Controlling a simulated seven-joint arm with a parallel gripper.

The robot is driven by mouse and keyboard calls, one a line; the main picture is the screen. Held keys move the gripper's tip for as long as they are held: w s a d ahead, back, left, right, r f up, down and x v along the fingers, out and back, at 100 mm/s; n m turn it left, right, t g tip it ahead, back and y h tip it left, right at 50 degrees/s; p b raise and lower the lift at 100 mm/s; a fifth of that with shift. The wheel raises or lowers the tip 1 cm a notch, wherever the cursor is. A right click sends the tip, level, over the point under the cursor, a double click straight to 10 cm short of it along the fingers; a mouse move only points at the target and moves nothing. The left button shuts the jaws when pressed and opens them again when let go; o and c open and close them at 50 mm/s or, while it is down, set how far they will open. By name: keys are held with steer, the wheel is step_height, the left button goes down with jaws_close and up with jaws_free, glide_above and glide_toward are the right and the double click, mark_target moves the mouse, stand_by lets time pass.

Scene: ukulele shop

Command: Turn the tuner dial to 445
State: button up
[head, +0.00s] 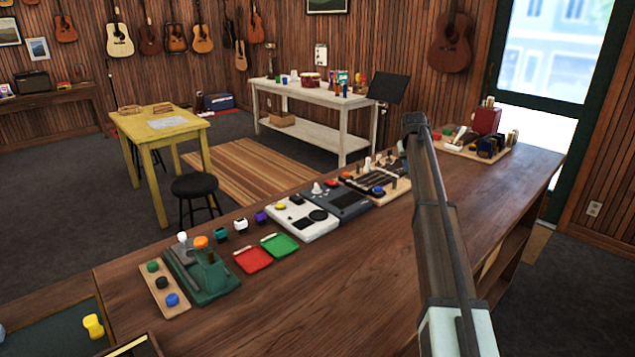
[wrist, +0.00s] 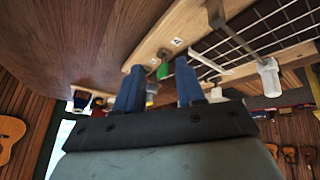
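A white device (head: 302,217) on the counter has a round black dial (head: 318,215) and a yellow knob. Beside it is a dark grey device (head: 338,201) with a pale knob. I cannot tell which of these is the tuner, and no number such as 445 is readable. My gripper (wrist: 159,66) shows in the wrist view with two blue fingers apart and nothing held. A green knob (wrist: 163,71) on a labelled wooden board (wrist: 150,50) appears in the gap beyond the fingers; contact is not visible. In the head view my arm hides the gripper.
A slotted board (head: 374,182) with knobs stands near my arm. Red (head: 252,260) and green (head: 280,246) trays and a green fixture (head: 207,275) stand at the counter's near left. A crowded tray (head: 470,145) stands at the far right. The counter's right side (head: 500,190) is largely bare.

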steer(key=s+a+r+n+g+y, duration=0.1)
steer(key=a+r, duration=0.1)
steer(key=a, duration=0.7)
steer(key=s+a+r+n+g+y, duration=0.1)
steer(key=a+r+n+g, duration=0.15)
steer(key=a, duration=0.65)
step_height(320, 180, up, 5)
steer(key=n+g, duration=0.2)
glide_above(317, 184)
steer(key=shift+m, duration=0.25)
step_height(317, 184, down, 14)
steer(key=shift+s+r, duration=0.15)
steer(key=shift+r, duration=0.05)
steer(key=shift+c, duration=0.4)
jaws_close()
